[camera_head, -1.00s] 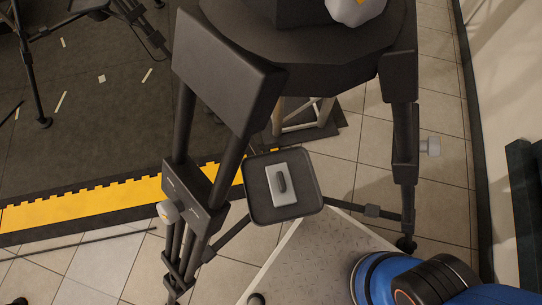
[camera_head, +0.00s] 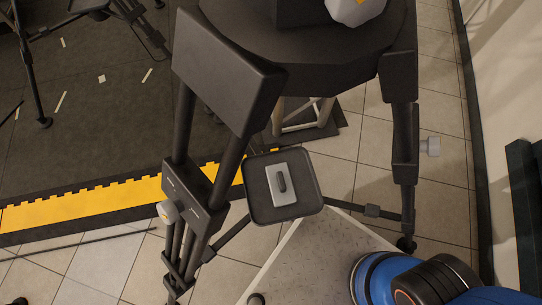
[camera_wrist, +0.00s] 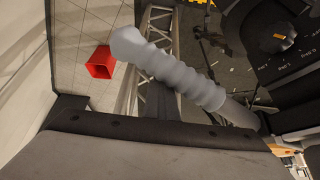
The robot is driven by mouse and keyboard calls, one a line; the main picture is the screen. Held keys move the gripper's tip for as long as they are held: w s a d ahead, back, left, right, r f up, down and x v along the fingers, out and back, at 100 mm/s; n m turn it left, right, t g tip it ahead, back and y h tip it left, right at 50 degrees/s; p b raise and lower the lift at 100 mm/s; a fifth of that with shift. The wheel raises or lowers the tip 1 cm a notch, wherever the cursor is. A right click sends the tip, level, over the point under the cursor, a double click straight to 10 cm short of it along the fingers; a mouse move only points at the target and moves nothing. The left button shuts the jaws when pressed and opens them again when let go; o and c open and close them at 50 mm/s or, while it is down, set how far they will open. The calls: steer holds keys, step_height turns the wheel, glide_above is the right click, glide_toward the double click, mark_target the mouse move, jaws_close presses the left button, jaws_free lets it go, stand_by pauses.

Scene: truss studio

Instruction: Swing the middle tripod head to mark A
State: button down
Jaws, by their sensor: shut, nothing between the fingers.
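A tripod stands close in the head view, with a dark round top (camera_head: 310,50) and a light grey part with a yellow mark (camera_head: 352,8) cut off by the upper edge. A grey ribbed handle (camera_wrist: 175,70) slants across the wrist view. A dark dial face with an orange mark (camera_wrist: 280,38) and pale lettering is at the upper right there; I cannot read which mark is which. My gripper (camera_wrist: 160,135) shows as a dark body along the bottom of the wrist view, shut and empty. Its fingertips are not clear, and I cannot tell whether it touches the handle.
The tripod's legs (camera_head: 405,140) spread over tiled floor, around a small square tray (camera_head: 258,205). A metal truss (camera_wrist: 158,60) and a red box (camera_wrist: 101,62) stand below the handle. A wall (camera_head: 510,80) closes the right side. Dark matting with a yellow edge (camera_head: 80,207) lies left.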

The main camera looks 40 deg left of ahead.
steer(key=shift+s+d, duration=0.3)
steer(key=shift+d, duration=0.05)
stand_by(0.3)
steer(key=shift+s+d, duration=0.2)
steer(key=shift+d, duration=0.1)
steer(key=shift+s+d, duration=0.45)
stand_by(0.4)
steer(key=shift+w+a, duration=0.15)
steer(key=shift+w, duration=0.05)
stand_by(0.4)
steer(key=shift+w+a, duration=0.35)
steer(key=shift+r, duration=0.15)
step_height(320, 180, up, 9)
stand_by(1.1)
